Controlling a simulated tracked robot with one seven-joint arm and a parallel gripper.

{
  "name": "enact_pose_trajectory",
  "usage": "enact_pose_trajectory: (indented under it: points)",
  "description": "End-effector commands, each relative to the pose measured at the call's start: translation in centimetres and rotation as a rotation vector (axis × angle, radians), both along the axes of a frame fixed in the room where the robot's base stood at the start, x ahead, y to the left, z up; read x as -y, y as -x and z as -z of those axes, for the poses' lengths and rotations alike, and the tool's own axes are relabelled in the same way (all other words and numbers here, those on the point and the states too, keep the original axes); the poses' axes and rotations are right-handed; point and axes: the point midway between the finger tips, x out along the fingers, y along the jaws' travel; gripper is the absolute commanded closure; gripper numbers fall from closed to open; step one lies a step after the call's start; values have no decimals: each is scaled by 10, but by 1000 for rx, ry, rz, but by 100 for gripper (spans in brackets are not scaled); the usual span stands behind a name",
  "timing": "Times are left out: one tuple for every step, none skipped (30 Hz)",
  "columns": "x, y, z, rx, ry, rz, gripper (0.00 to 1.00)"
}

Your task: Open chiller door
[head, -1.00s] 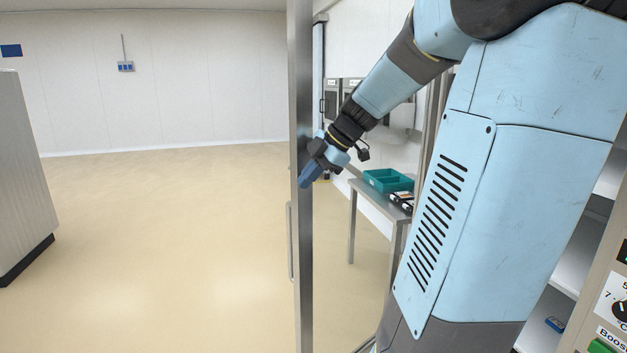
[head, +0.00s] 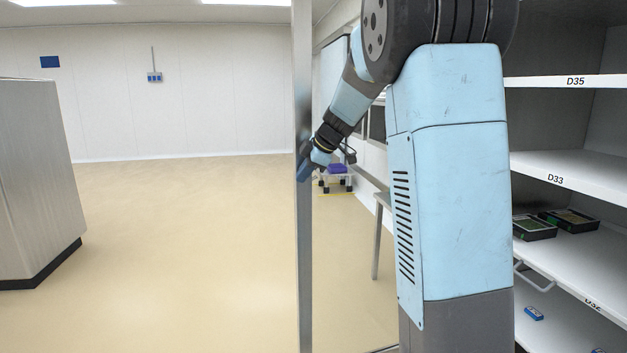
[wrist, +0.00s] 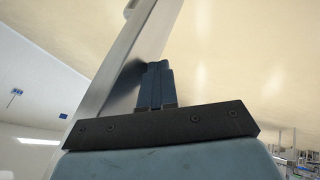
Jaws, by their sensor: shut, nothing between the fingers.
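The chiller door (head: 303,260) stands nearly edge-on, as a tall, narrow grey metal strip left of my arm. It is swung out, and the shelved interior (head: 570,170) shows on the right. My gripper (head: 303,173) is shut and empty, at the door's edge about halfway up the picture. In the wrist view, its closed dark fingers (wrist: 155,85) lie against or just in front of the grey door panel (wrist: 118,75); contact is not clear. The door's handle is not clearly visible now.
Black trays (head: 570,218) and a small blue item (head: 534,313) lie on the labelled shelves. A table (head: 380,200) and a wheeled trolley (head: 336,180) stand behind my arm. A grey cabinet (head: 35,180) is at left. Floor (head: 190,250) between cabinet and door is clear.

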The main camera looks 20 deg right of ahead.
Motion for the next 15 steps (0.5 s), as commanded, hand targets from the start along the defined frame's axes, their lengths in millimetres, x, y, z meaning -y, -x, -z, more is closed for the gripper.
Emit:
enact_pose_trajectory:
  points:
    - [0,-11,1,-1,1,16,100]
    - [0,-17,1,1,2,24,100]
    - [0,-25,1,0,2,38,100]
    - [-1,-31,1,0,2,46,100]
    - [-1,-37,1,0,2,54,100]
    - [-2,-45,1,0,2,66,100]
    - [-2,-51,1,0,2,75,100]
    - [-1,-56,1,0,2,85,100]
    - [-1,-64,1,0,2,96,100]
    - [-1,-69,1,0,2,105,100]
    - [-1,-75,1,1,1,114,100]
    - [-1,-81,1,1,0,122,100]
    - [-1,-85,1,0,0,129,100]
    - [-1,-88,1,1,0,135,100]
    - [0,-92,1,1,-1,141,100]
